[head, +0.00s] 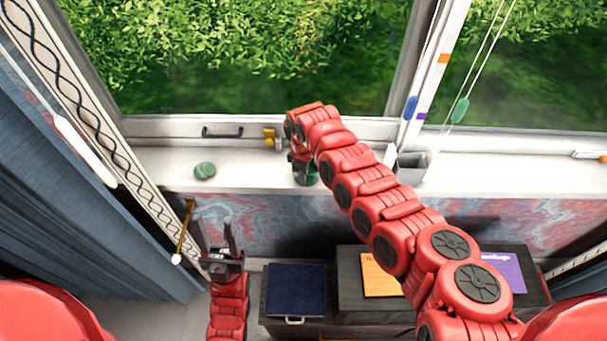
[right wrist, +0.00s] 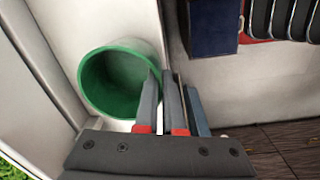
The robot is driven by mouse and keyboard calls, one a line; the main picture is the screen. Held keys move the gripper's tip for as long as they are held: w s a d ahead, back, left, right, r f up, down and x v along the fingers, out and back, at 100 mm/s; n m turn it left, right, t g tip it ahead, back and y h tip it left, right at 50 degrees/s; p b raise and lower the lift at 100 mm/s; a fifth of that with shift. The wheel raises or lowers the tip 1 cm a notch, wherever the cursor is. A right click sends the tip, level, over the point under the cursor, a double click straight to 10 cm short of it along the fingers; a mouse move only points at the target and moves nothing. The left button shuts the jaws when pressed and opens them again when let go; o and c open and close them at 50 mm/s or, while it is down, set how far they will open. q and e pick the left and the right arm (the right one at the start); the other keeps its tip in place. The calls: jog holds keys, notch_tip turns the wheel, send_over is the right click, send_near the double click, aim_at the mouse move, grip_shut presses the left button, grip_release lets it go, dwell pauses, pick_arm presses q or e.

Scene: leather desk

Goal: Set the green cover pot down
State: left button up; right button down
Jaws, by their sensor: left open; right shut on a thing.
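The green cover pot (head: 312,174) is at the window sill, mostly hidden behind my right gripper (head: 302,158) in the head view. In the right wrist view the pot (right wrist: 112,84) shows its open mouth and an empty-looking green inside. The fingers of my right gripper (right wrist: 160,100) are shut on the pot's wall, at the right side of its rim. White sill surface shows around the pot; I cannot tell whether its base touches the sill. My left gripper (head: 216,232) is open and empty, below the sill at the left.
A round green object (head: 205,170) lies on the white sill (head: 250,172) left of the pot. A grey container (head: 412,167) stands to the right. The sill between the round object and the pot is clear. The window frame and handle (head: 222,132) are close behind.

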jog(key=c, duration=1.5)
grip_release()
jog(key=shift+f, duration=0.15)
jog(key=o, duration=0.5)
jog(key=shift+c, duration=0.2)
